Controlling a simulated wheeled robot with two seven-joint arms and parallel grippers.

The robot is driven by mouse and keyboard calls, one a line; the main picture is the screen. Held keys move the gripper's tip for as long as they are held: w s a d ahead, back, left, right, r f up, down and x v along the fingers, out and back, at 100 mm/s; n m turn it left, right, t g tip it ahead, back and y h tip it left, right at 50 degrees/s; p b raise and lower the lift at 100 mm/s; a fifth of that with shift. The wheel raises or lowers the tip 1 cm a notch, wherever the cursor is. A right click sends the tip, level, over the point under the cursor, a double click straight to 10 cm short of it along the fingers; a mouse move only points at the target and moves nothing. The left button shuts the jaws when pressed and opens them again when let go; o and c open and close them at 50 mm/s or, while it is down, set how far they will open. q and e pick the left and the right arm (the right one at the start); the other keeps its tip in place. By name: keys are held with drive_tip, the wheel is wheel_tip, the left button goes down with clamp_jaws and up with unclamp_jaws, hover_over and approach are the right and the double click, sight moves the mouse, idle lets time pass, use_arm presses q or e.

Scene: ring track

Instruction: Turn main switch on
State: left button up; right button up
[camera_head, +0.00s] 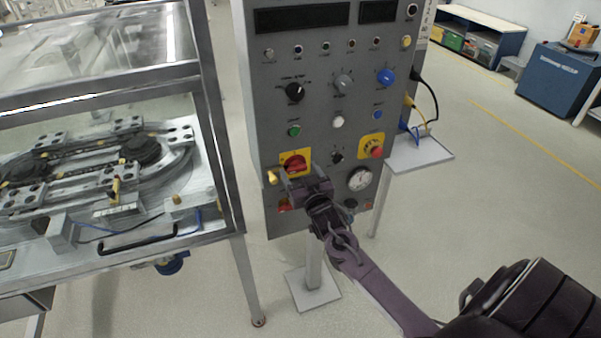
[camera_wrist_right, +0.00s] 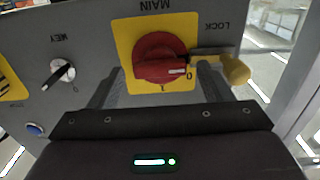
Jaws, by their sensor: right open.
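The main switch is a red rotary knob (camera_wrist_right: 160,55) on a yellow plate (camera_wrist_right: 122,30) labelled MAIN. It also shows in the head view (camera_head: 295,163), low on the left of the grey control panel (camera_head: 320,130). In the wrist view its white mark points to the 0. My right gripper (camera_head: 299,175) is open in front of the knob. In the wrist view its two fingers (camera_wrist_right: 157,78) stand on either side of the knob; contact cannot be told. A brass-coloured lock piece (camera_wrist_right: 236,70) sticks out beside the knob, close to one finger. My left gripper is not in view.
A KEY switch (camera_wrist_right: 62,72) sits beside the main switch. A yellow plate with a red button (camera_head: 376,152) and a gauge (camera_head: 360,179) are to the right. A glass-sided track enclosure (camera_head: 215,130) stands left of the panel. Open floor lies right.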

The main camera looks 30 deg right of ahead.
drive_tip(key=c, duration=1)
drive_tip(key=shift+m, duration=0.4)
drive_tip(key=m, duration=0.3)
drive_tip(key=shift+m+p, duration=0.3)
drive_tip(key=shift+m, duration=0.1)
drive_tip(key=m, duration=0.4)
drive_tip(key=shift+d+m+p, duration=0.1)
drive_tip(key=shift+m+p, duration=0.2)
drive_tip(key=m, duration=0.4)
drive_tip(key=shift+s+f+p, duration=0.1)
drive_tip(key=shift+p, duration=0.3)
drive_tip(key=shift+f+m+p, duration=0.1)
drive_tip(key=shift+m+p, duration=0.3)
drive_tip(key=shift+m, duration=2.1)
